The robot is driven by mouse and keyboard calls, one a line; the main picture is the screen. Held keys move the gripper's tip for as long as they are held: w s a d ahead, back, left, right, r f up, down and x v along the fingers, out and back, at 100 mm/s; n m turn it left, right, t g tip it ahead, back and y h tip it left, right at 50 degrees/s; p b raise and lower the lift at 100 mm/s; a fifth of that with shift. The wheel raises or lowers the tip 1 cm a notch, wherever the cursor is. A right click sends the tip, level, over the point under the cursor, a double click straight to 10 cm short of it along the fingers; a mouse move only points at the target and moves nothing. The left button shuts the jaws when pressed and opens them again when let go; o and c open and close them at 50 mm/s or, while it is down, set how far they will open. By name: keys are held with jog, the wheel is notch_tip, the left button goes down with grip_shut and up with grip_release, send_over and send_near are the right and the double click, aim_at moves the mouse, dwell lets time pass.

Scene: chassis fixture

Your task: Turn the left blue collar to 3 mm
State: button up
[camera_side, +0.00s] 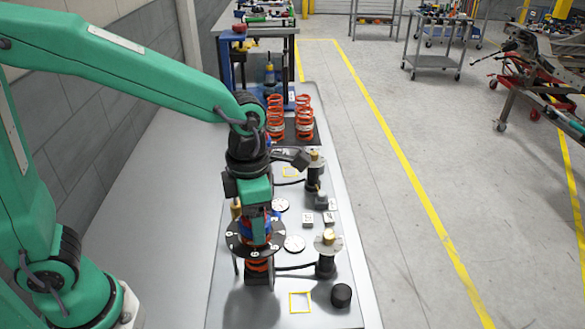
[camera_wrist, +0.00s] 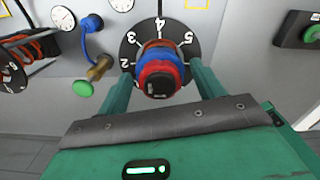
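A blue collar (camera_wrist: 160,52) with a red ring (camera_wrist: 158,72) and a dark cap shows in the wrist view, in the middle of a black numbered disc (camera_wrist: 133,47). The white figures 2, 3, 4 and 5 are visible on the disc, with 4 at the top of the picture. The two green fingers of my gripper (camera_wrist: 160,75) stand apart on either side of the collar. A narrow gap seems to show on each side; contact is unclear. In the side view my gripper (camera_side: 256,215) is above the disc (camera_side: 235,241), and the collar is mostly hidden.
Another numbered disc (camera_wrist: 12,76) with orange coils is at the wrist view's left edge. A brass fitting (camera_wrist: 100,68) and green knob (camera_wrist: 83,88) lie near my left finger. Gauges (camera_side: 294,243), a brass-topped post (camera_side: 327,262) and a black knob (camera_side: 341,295) stand on the plate.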

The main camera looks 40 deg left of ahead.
jog(key=c, duration=0.8)
jog(key=shift+o, duration=0.2)
